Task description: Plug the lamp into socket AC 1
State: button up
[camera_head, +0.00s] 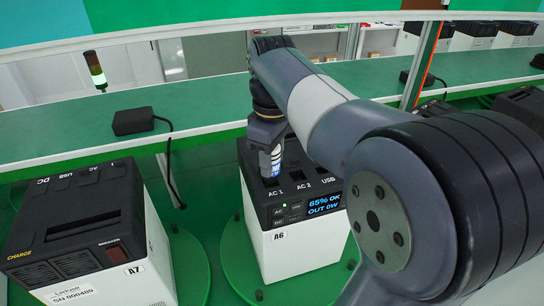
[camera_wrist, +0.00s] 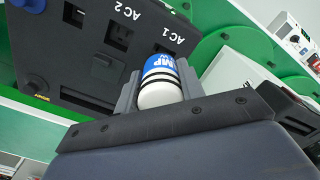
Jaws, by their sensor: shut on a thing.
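The lamp (camera_wrist: 158,92), a white cylinder with a blue label and black bands, sits between the two fingers of my gripper (camera_wrist: 157,82). In the head view the lamp (camera_head: 276,160) shows as a small white and blue piece below my gripper (camera_head: 267,150). My gripper is shut on it, over the AC 1 end of the power station A6 (camera_head: 302,252). Socket AC 1 (camera_wrist: 162,49) lies just beyond the lamp in the wrist view, partly hidden. Socket AC 2 (camera_wrist: 119,37) beside it is empty. I cannot tell whether the lamp's tip touches the socket.
A6's display (camera_head: 324,204) reads 65% OK, OUT 0W. Power station A7 (camera_head: 80,245) stands at the left. A black adapter (camera_head: 133,121) with a cable lies on the green shelf (camera_head: 60,135) behind. An orange-edged post (camera_head: 420,65) stands behind my arm.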

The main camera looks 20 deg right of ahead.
jog(key=shift+f+b, duration=0.7)
jog(key=shift+f, duration=0.6)
jog(key=o, duration=1.1)
notch_tip(320, 180, up, 11)
jog(key=shift+f, duration=0.1)
notch_tip(320, 180, down, 11)
jog(key=shift+r, duration=0.5)
dwell(0.4)
